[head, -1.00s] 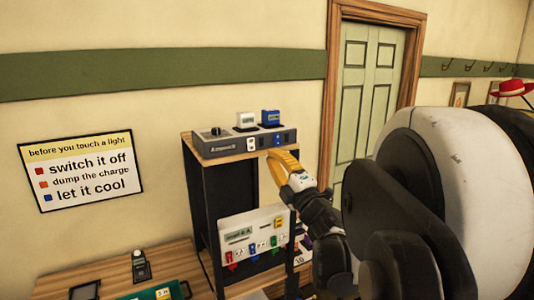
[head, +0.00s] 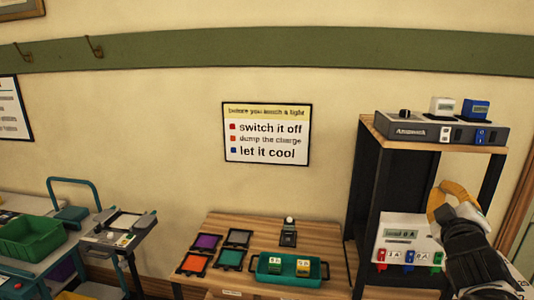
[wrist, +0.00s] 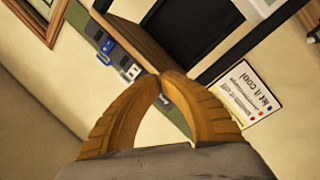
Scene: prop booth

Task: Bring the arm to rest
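My gripper (head: 447,192) is at the right of the head view, in front of the dark shelf unit (head: 365,190). Its black wrist is below it and its yellow-orange fingers curve upward. In the wrist view the gripper (wrist: 170,76) shows two ribbed orange fingers meeting at their tips, with nothing held between them. The wrist view is tilted and shows the shelf top's wooden edge (wrist: 140,40) and the wall sign (wrist: 245,92) beyond the fingers. I cannot tell the distance to the shelf unit.
A grey console (head: 425,130) with white and blue modules stands on the shelf unit. A white panel (head: 393,228) with coloured plugs is below it, close to my gripper. A wooden table (head: 230,221) holds coloured pads and a green tray (head: 290,279). A cart with a green bin (head: 30,238) is left.

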